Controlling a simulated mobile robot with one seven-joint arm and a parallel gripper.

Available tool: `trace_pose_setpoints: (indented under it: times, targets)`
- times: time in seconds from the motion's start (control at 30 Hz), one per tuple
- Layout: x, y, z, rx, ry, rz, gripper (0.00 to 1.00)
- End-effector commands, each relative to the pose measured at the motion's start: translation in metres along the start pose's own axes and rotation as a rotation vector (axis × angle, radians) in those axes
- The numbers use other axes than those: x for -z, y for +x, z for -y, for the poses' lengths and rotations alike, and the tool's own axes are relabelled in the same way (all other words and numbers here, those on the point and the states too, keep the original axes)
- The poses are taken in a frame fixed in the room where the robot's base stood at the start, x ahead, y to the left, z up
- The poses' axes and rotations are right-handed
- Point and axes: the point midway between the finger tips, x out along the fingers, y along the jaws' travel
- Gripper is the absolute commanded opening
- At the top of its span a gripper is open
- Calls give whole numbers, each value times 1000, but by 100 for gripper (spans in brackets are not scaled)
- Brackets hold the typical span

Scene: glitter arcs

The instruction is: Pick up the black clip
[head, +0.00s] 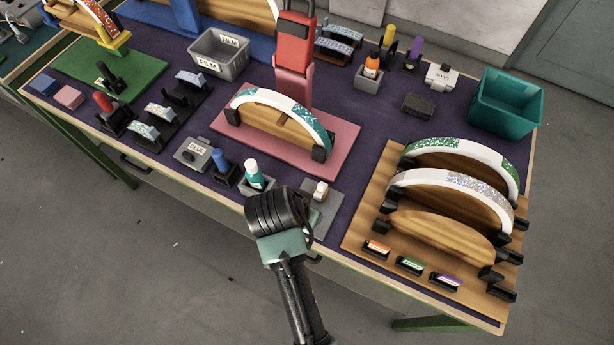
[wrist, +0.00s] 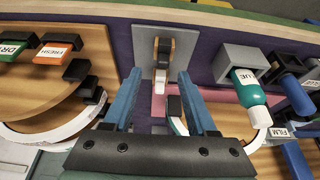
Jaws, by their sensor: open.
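Several black clip-like blocks are in view, and I cannot tell which one the task means. In the head view, one (head: 320,154) is at the right end of the glittered arc (head: 262,97) on the pink board (head: 344,140), and another (head: 233,116) is at its left end. A black block (wrist: 175,106) also shows between my fingers in the wrist view, beyond a small white-tipped tool on a grey pad (wrist: 147,100). My gripper (wrist: 159,73) has blue fingers spread apart, with nothing held. In the head view the fingers are hidden behind my wrist.
A teal-white bottle (head: 254,173) in a grey holder and a blue-topped holder (head: 222,163) stand along the front edge. A wooden board (head: 372,215) with arcs is at right. A red upright tool (head: 294,50) rises behind the pink board. A teal bin (head: 504,103) stands back right.

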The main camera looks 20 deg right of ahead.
Motion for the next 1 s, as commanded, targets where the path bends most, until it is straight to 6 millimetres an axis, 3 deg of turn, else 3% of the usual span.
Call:
trace_pose_setpoints:
  times: [0.3,0.6,0.93,1.0]
  targets:
    - [-3,39,5,1,0,1,57]
    - [-3,43,5,1,0,0,57]
    - [-3,43,5,1,0,0,0]
    - [-3,43,5,1,0,0,0]
